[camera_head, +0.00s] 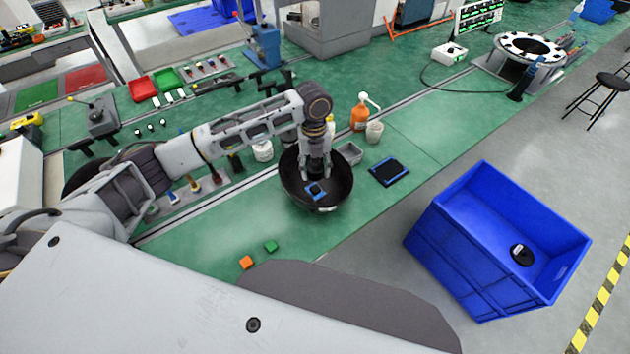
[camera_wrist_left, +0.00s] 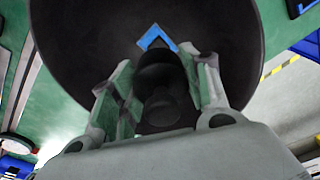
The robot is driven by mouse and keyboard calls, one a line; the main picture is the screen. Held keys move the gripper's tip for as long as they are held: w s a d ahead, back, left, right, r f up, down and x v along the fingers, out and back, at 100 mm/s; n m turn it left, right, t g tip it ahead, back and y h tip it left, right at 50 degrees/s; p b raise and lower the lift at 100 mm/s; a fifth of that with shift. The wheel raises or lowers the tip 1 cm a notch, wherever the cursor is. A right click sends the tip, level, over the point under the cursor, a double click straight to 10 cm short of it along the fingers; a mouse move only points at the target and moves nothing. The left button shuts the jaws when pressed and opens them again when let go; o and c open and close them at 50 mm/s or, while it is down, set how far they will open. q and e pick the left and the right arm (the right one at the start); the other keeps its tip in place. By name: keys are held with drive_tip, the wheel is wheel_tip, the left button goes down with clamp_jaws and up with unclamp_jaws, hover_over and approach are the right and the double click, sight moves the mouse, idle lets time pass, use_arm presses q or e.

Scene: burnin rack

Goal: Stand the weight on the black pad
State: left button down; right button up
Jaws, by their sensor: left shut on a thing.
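My left gripper (camera_head: 318,178) reaches down into a large black bowl (camera_head: 291,180) on the green bench. In the left wrist view, its fingers (camera_wrist_left: 158,100) are shut on a dark, rounded weight (camera_wrist_left: 158,68). A small blue-edged square (camera_head: 316,189) shows in the bowl by the fingertips; its blue corner also shows beyond the weight in the left wrist view (camera_wrist_left: 156,36). Whether the weight touches the bowl is unclear. A black pad (camera_head: 389,171) with blue corners lies flat on the bench, right of the bowl. My right gripper is out of view.
A small grey tray (camera_head: 349,153), an orange bottle (camera_head: 359,115) and a beige cup (camera_head: 374,131) stand behind the bowl and pad. A blue crate (camera_head: 465,262) with a black round thing (camera_head: 522,254) inside is at right. Orange (camera_head: 246,262) and green (camera_head: 271,246) blocks lie in front.

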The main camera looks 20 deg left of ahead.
sight(315, 188)
use_arm(q)
drive_tip(key=shift+f, duration=0.8)
drive_tip(key=shift+f, duration=2.5)
drive_tip(key=shift+f, duration=0.15)
drive_tip(key=c, duration=0.7)
unclamp_jaws()
drive_tip(key=r, duration=1.2)
drive_tip(key=shift+w+a+r+b, duration=0.1)
drive_tip(key=shift+w+a+b, duration=0.1)
drive_tip(key=shift+w+b, duration=0.15)
